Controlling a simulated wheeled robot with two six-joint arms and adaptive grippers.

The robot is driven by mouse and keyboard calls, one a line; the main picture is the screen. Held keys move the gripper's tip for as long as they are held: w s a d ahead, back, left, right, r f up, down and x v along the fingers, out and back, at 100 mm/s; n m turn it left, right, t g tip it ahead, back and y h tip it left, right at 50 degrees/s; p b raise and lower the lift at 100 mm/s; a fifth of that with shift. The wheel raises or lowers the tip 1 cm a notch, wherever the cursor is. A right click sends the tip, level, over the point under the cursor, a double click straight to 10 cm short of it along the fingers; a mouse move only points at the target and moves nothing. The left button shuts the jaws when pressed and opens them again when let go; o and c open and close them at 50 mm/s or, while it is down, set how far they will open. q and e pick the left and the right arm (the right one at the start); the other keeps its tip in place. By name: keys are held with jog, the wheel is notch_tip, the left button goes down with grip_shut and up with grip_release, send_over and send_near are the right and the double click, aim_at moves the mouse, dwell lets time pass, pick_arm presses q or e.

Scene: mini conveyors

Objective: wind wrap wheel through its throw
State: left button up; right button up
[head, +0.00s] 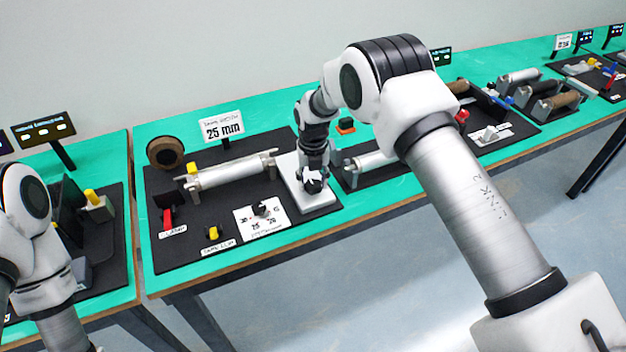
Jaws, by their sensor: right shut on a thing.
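My right gripper (313,180) points down over a white base plate (318,204) at the right of the nearest black station board. It is shut on a small, pale, lobed piece at the plate, apparently the wrap wheel (313,174); the fingers hide most of it, so its turn angle cannot be read. A silver roller (232,170) lies in brackets left of the plate. A brown ring-shaped roll (166,152) stands at the board's back left. My left arm shows at the left edge, but its gripper is out of view.
A red lever (168,218), a yellow knob (213,233) and a white dial card with a black knob (261,210) sit at the board's front. A "25 mm" sign (222,127) stands behind. More roller stations (555,103) stand to the right.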

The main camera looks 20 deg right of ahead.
aim_at(313, 184)
jog(key=shift+s+f, duration=0.1)
jog(key=o, duration=1.1)
jog(key=shift+o, duration=0.2)
notch_tip(313, 184, up, 12)
